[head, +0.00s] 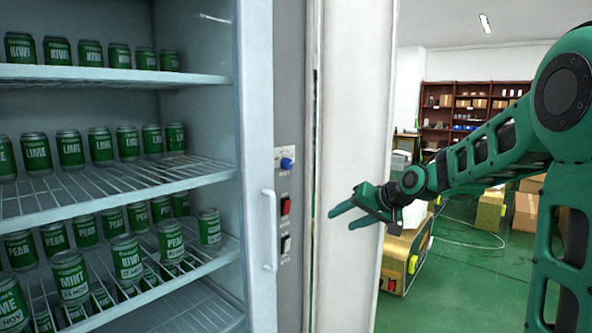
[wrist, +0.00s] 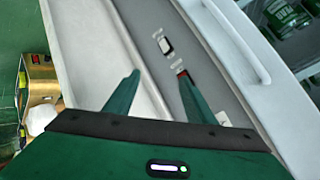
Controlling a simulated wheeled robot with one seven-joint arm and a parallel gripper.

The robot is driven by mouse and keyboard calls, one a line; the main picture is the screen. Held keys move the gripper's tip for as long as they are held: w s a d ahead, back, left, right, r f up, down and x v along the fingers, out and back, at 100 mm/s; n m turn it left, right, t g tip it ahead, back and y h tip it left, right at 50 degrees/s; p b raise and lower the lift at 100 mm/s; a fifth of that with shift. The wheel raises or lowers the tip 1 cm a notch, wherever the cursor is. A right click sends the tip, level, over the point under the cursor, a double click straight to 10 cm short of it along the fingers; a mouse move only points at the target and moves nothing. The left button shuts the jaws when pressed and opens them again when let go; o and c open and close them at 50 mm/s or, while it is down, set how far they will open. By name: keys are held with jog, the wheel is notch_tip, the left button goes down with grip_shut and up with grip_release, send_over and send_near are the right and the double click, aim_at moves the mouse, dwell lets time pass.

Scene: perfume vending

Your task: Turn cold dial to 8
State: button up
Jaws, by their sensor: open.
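The cold dial is a small blue knob (head: 287,163) on a white scale plate, high on the grey control strip (head: 289,100) beside the fridge door. Its setting is too small to read. A corner of a white plate (wrist: 223,118) shows in the wrist view next to the right finger; the knob itself does not show there. My gripper (head: 340,218) is open and empty, to the right of the dial and lower in the head view. In the wrist view, my gripper (wrist: 160,80) has its fingers spread toward the strip.
Below the dial are a red switch (head: 285,204) and a black switch (head: 286,244). The fridge door handle (head: 270,230) stands out left of the strip. Cans fill the fridge shelves. A yellow machine (head: 398,262) stands on the green floor behind my gripper.

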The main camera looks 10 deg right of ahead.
jog(key=w+a+r+t+y, duration=0.3)
jog(key=w+r, duration=0.2)
jog(key=w, duration=0.3)
jog(key=m+t+y, duration=0.1)
jog(key=t+y, duration=0.1)
jog(key=y, duration=0.1)
send_near(290, 165)
jog(key=x, duration=0.8)
jog(key=shift+w+a, duration=0.1)
jog(key=shift+w, duration=0.15)
